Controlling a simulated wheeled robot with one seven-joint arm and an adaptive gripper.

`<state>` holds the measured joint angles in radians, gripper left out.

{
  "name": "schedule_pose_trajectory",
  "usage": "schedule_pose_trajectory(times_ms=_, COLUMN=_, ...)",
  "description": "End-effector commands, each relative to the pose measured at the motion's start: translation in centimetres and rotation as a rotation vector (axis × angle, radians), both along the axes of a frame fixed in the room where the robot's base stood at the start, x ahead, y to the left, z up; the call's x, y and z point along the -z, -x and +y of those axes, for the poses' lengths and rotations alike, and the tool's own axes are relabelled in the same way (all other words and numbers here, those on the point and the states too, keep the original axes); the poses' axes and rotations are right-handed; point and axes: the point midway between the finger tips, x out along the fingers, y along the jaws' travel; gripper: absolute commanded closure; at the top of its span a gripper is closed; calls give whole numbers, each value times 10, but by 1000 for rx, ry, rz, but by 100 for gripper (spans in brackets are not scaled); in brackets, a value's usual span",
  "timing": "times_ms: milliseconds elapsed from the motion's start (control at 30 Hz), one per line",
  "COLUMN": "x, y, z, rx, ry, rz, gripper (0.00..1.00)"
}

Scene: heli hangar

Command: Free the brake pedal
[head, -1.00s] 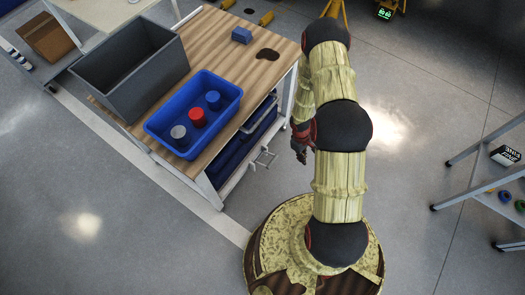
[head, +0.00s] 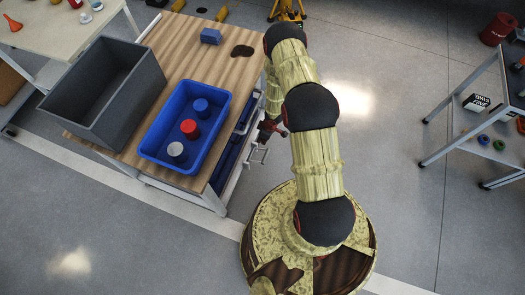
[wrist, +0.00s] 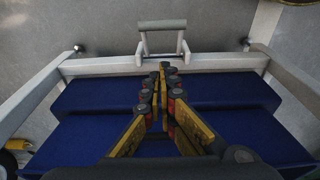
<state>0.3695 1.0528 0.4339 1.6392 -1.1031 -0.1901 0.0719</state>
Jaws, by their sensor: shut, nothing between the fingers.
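A grey bracket-like pedal (wrist: 162,40) sticks out from the lower rail of the workbench cart (head: 178,62) in the wrist view. It also shows in the head view (head: 259,155) at the cart's near right side. I take it to be the brake pedal. My gripper (wrist: 163,68) is shut and empty, its tips pointing towards the rail just below the pedal in the picture. I cannot tell whether the tips touch the rail. In the head view my gripper (head: 270,129) is beside the cart's side, partly hidden by my arm.
Blue bins (wrist: 80,110) fill the cart's lower level under my gripper. On top are a blue tray (head: 150,149) with blue, red and grey cylinders, a grey crate (head: 150,75) and a blue block (head: 210,36). A shelf (head: 470,125) stands right. Floor between is clear.

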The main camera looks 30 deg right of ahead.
Motion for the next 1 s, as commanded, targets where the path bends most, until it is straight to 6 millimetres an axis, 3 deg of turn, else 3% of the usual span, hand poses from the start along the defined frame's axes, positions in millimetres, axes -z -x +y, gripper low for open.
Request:
schedule_pose_trajectory(times_ms=267, x=23, y=-2, z=3, rx=0, ry=0, rz=2, gripper=100)
schedule_pose_trajectory(times_ms=700, x=106, y=-15, z=13, rx=0, ry=0, rz=2, gripper=100)
schedule_pose_trajectory(times_ms=1000, x=130, y=1, z=-1, rx=1, ry=1, rz=0, gripper=100)
